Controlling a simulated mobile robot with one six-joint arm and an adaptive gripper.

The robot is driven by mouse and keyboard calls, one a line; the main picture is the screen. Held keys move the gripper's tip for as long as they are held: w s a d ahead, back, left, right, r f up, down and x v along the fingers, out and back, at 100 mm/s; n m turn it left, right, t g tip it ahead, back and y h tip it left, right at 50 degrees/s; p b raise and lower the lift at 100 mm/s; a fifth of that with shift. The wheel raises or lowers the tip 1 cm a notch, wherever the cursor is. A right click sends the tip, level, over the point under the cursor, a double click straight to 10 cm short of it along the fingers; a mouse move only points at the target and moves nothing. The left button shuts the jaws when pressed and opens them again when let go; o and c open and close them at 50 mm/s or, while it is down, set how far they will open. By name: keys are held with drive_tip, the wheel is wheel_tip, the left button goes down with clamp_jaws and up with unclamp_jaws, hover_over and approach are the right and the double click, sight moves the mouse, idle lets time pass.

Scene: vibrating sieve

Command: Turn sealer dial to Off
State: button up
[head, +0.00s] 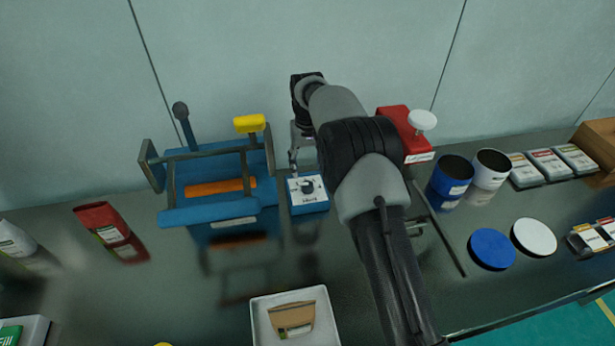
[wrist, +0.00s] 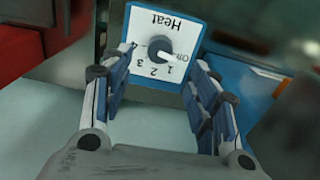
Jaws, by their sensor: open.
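The sealer's dial is a dark round knob (wrist: 160,48) on a white panel (wrist: 148,20) marked "Heat", "Off", 1, 2 and 3, which appears upside down in the wrist view. In the head view the dial (head: 307,187) is on the small blue box (head: 310,206) at the right end of the blue sealer (head: 205,214). My gripper (wrist: 162,58) is open, its fingers on either side of the knob with gaps between. In the head view my gripper (head: 302,158) is just above and behind the dial box. The knob's exact pointer setting is too small to tell.
A red device with a white knob (head: 422,120) stands right of my arm. Blue (head: 447,182) and white (head: 489,172) cans and two lids are farther right. A white tray (head: 262,322) with a brown pouch is in front. Red pouch (head: 105,225) lies left.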

drive_tip(key=shift+r, duration=1.9)
drive_tip(key=s+d+r+m+t, duration=0.1)
drive_tip(key=s+d+r, duration=0.3)
drive_tip(key=s+r, duration=0.55)
drive_tip(key=s+d+r+t, duration=0.1)
drive_tip(key=s+d+r, duration=0.5)
drive_tip(key=r, duration=0.6)
drive_tip(key=s+d+f+t, duration=0.1)
drive_tip(key=s, duration=1.2)
drive_tip(key=s+d+f+m+t, duration=0.1)
drive_tip(key=s+d+f, duration=0.1)
drive_tip(key=s, duration=1.2)
drive_tip(key=shift+d+f+t, duration=0.2)
drive_tip(key=shift+d+t, duration=0.1)
